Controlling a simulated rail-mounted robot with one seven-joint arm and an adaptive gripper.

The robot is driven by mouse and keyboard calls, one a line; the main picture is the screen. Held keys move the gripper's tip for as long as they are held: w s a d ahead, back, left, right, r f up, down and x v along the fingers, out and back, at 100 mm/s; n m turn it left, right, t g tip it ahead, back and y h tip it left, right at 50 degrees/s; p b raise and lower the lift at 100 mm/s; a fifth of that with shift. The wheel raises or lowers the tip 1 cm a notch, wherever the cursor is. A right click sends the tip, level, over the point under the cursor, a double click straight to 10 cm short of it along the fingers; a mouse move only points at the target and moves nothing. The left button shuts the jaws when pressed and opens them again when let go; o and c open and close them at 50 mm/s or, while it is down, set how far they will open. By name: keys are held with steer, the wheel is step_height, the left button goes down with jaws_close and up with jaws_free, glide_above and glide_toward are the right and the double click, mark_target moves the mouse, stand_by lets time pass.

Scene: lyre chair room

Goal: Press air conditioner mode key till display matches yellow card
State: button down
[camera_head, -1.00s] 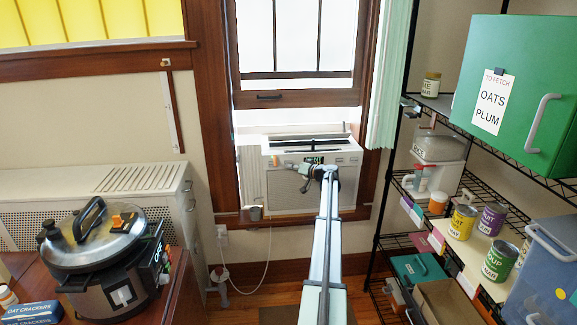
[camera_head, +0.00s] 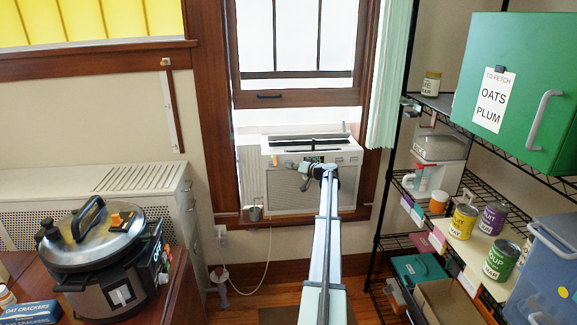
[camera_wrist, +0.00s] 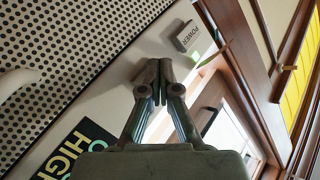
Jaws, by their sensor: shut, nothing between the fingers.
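The white air conditioner (camera_head: 285,187) sits in the window in the head view. Its dark display (camera_head: 313,160) is too small to read there. In the wrist view the display (camera_wrist: 78,143) shows large yellow letters, with "HIGH" on one line; the other line is mostly cut off. My gripper (camera_wrist: 154,70) is shut and empty, with its tips close to the white control panel between the display and a grey POWER key (camera_wrist: 187,37). I cannot tell whether the tips touch a key, and they may cover one. I cannot make out the yellow card.
The perforated grille (camera_wrist: 70,50) and a white curved piece (camera_wrist: 18,80) lie beside the panel. A pressure cooker (camera_head: 105,260) stands on the table at left. A wire shelf with cans (camera_head: 462,222) and a green cabinet (camera_head: 525,85) is at right.

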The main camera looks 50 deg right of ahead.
steer(key=shift+s+a, duration=0.1)
stand_by(0.3)
steer(key=shift+s+a+b, duration=0.5)
steer(key=shift+b, duration=0.2)
steer(key=s+a+b, duration=0.2)
steer(key=s+a, duration=0.1)
steer(key=shift+s+a+b, duration=0.25)
steer(key=shift+a+b, duration=0.05)
steer(key=shift+b, duration=0.1)
stand_by(0.9)
